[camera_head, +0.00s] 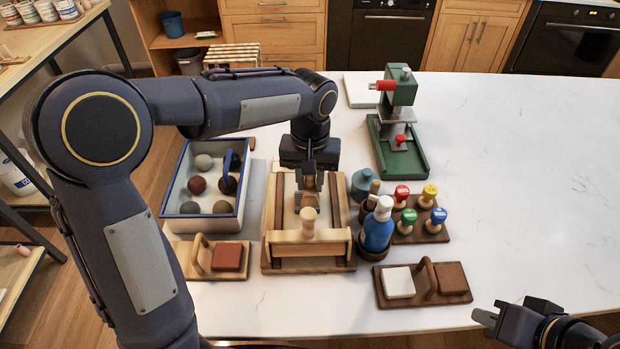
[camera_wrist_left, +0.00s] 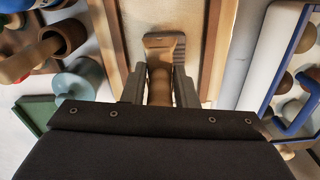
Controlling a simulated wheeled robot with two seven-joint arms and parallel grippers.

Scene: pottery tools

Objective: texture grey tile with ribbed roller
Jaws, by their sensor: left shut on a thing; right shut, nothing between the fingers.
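My left gripper (camera_head: 309,182) is low over the wooden board (camera_head: 283,215) and shut on a brown wooden handle (camera_wrist_left: 160,82), which stands between its fingers in the left wrist view. A grey ribbed strip (camera_wrist_left: 179,58) shows beside the handle; I cannot tell whether it is the roller or the tile's surface. No grey tile is clearly visible; the arm and gripper cover part of the board. My right gripper (camera_head: 487,319) is shut and empty at the lower right, away from the board.
A blue-rimmed box (camera_head: 240,222) with clay balls stands left. Right are a blue bottle (camera_head: 378,232), a stamp rack (camera_head: 434,238) and a green press (camera_head: 411,165). Tile trays (camera_head: 182,262) (camera_head: 424,301) flank the front. The table's right side is free.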

